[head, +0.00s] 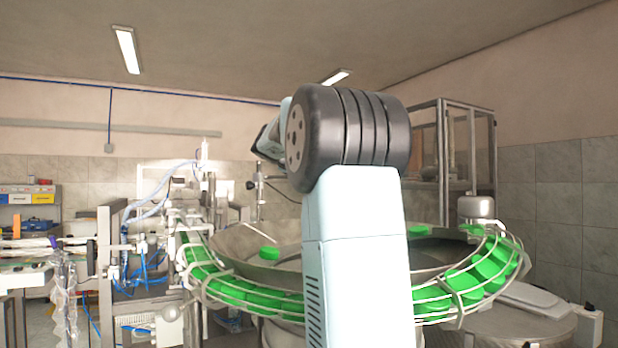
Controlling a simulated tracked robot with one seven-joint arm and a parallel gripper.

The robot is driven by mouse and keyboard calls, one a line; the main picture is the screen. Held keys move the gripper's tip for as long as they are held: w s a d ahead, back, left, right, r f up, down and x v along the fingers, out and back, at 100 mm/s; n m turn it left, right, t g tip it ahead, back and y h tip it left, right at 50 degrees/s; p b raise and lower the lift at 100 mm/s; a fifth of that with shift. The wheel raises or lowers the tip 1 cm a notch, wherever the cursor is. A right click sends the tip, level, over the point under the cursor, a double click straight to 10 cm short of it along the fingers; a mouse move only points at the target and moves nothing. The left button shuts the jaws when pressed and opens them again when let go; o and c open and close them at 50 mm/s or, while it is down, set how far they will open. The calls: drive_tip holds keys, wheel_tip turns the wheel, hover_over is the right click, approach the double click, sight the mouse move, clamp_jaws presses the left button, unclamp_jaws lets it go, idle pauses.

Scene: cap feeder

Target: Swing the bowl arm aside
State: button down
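The feeder bowl (240,240) is a wide metal dish in the head view. A white wire guide rail (215,296) runs around its outside and holds a row of green caps (235,292). A thin post with a slanted rod (259,190) stands at the bowl's back left; it may be the bowl arm, but I cannot tell for sure. My own arm, pale blue with a black ribbed joint, stands upright in front of the bowl and hides its middle. My gripper does not show.
A machine frame with blue hoses (150,265) stands left of the bowl. A tall framed cabinet (455,150) stands behind it at the right. A round metal-topped drum (520,328) is at the lower right. A cluttered bench (25,275) is at the far left.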

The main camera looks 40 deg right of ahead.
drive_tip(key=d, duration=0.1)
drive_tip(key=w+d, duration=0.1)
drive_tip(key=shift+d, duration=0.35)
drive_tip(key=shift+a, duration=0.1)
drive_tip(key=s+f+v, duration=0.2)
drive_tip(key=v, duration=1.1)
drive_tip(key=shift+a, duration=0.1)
